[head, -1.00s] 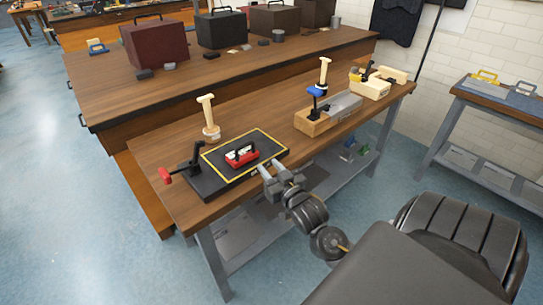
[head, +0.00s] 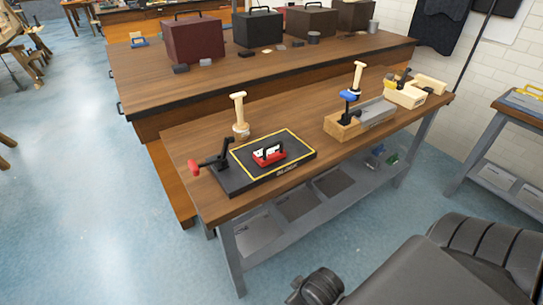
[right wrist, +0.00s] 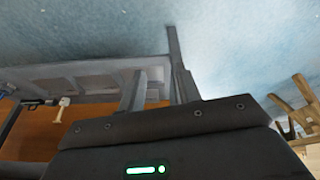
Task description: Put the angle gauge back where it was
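A small red item with a pale face and a black handle (head: 268,152) sits inside the yellow outline on a black board (head: 235,182) on the near bench. It may be the angle gauge, but I cannot confirm that. A black clamp with a red grip (head: 194,166) is at the board's left end. My left gripper is in neither current view. My right gripper's fingers are not in the head view. The right wrist view shows a dark housing of mine with a green light (right wrist: 140,170), and no clear fingers or held object.
The near wooden bench (head: 205,205) also carries a pale wooden post (head: 239,112), a wooden block with a grey top (head: 362,118) and a pale fixture (head: 408,95). A longer bench behind holds several dark cases. Blue floor is open at left.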

